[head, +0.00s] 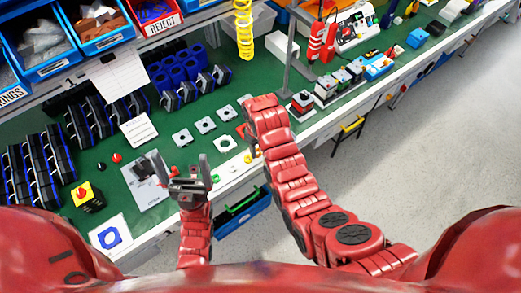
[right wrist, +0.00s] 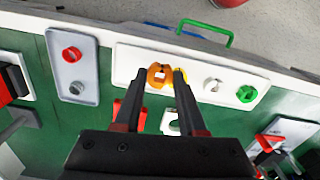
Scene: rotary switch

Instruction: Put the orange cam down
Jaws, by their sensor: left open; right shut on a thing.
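The orange cam (right wrist: 157,76) is between the fingertips of my right gripper (right wrist: 161,72) in the right wrist view. The gripper is shut on it, over the white tray (right wrist: 124,62). A yellow cam (right wrist: 180,76) is right beside it, partly behind the right fingertip. A white cam (right wrist: 212,85) and a green cam (right wrist: 246,93) are on the same tray further right. I cannot tell whether the orange cam touches the tray. In the head view the orange cam is not clear. My left gripper (head: 182,164) is open and empty over the green bench.
A grey plate with a red cam (right wrist: 72,54) lies left of the tray. A green handle (right wrist: 205,30) is beyond the bench edge. Several square white parts (head: 205,125) lie on the bench. A yellow box with a red knob (head: 87,195) stands at left.

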